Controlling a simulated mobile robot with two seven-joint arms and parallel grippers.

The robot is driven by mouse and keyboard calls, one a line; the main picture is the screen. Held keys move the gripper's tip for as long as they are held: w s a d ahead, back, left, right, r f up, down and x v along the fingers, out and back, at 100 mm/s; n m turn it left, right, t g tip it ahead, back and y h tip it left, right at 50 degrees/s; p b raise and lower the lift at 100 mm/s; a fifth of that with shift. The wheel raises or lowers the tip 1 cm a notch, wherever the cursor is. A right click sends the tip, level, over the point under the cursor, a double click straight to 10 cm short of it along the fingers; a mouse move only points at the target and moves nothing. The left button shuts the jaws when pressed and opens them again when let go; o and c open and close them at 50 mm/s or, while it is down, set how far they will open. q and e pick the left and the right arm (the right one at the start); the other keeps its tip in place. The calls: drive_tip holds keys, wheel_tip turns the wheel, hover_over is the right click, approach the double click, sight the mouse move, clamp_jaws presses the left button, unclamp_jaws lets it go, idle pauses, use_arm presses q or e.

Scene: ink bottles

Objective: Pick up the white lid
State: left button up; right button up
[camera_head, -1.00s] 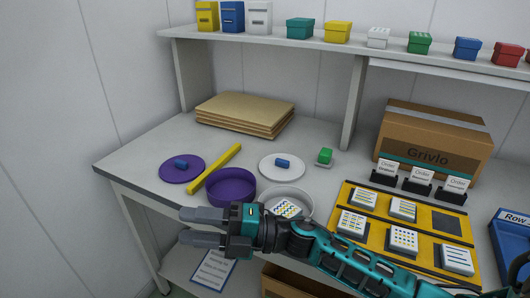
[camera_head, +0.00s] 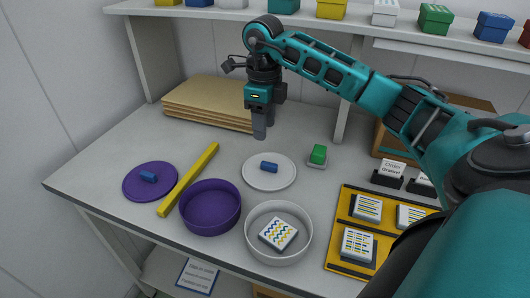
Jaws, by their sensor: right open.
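The white lid (camera_head: 258,179) is a flat round disc with a small blue handle (camera_head: 269,167) at its middle. It lies on the grey table in the head view. My right gripper (camera_head: 260,134) points down just behind the lid, apart from it, with nothing seen between its fingers. It is open, though its fingers overlap from this angle. My right arm reaches across the right side of the view. My left gripper is not in view.
A purple lid (camera_head: 137,189), yellow bar (camera_head: 189,179), purple bowl (camera_head: 211,222) and white bowl (camera_head: 304,239) holding a patterned block stand around the white lid. A green block (camera_head: 318,154) is to its right. Cardboard sheets (camera_head: 207,103) lie behind left, below a shelf (camera_head: 230,16).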

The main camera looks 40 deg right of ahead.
hover_over(264, 162)
wheel_tip(264, 162, down, 5)
drive_tip(key=shift+s+a, duration=0.1)
drive_tip(key=shift+s, duration=0.05)
drive_tip(key=shift+f, duration=3.15)
clamp_jaws()
